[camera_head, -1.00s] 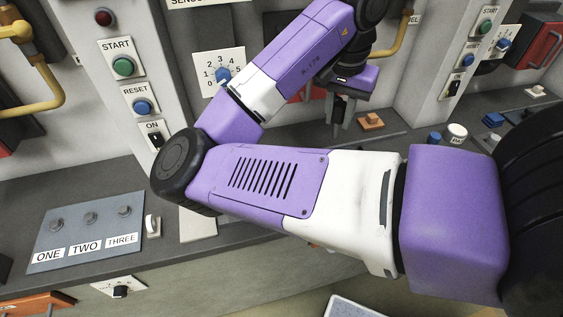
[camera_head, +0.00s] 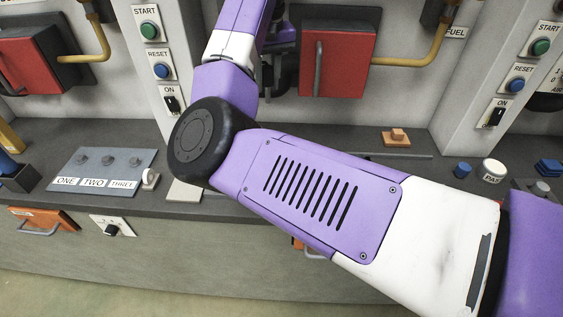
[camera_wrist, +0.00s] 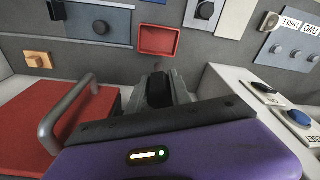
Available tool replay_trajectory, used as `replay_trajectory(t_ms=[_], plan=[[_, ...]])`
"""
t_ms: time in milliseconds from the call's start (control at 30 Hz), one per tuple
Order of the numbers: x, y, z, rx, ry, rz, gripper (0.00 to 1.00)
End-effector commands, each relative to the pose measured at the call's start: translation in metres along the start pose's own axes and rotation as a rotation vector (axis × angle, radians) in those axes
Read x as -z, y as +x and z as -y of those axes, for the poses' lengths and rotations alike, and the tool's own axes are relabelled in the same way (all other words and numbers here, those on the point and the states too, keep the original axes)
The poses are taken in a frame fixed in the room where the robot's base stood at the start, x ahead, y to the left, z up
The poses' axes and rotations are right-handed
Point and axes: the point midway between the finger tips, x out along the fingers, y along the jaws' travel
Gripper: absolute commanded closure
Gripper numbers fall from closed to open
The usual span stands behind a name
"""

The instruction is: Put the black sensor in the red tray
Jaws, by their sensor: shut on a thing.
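In the wrist view my gripper (camera_wrist: 160,88) is shut on a black block-like thing, the black sensor (camera_wrist: 159,92), held between the grey fingers. The red tray (camera_wrist: 158,41) is a shallow, empty rectangle on the grey counter, beyond the fingertips in this view. The sensor is apart from the tray. In the head view my arm hides the tray, and the gripper and sensor are largely hidden behind it.
A red box (camera_head: 338,58) with a grey handle (camera_wrist: 66,113) is close to my gripper. The switch pillar (camera_head: 163,65) stands to the left in the head view. An orange block (camera_head: 396,137) and a panel labelled ONE, TWO, THREE (camera_head: 104,167) are on the counter.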

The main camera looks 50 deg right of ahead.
Motion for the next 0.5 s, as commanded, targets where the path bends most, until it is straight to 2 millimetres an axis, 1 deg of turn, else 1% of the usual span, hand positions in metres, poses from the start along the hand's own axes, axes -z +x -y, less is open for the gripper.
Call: replay_trajectory(t_ms=[67, 167, 500], plan=[[0.000, 0.010, 0.004, 0.002, -0.018, 0.002, 1.00], [-0.004, 0.030, 0.003, 0.001, -0.019, 0.004, 1.00], [-0.014, 0.111, 0.003, 0.003, -0.017, 0.004, 1.00]])
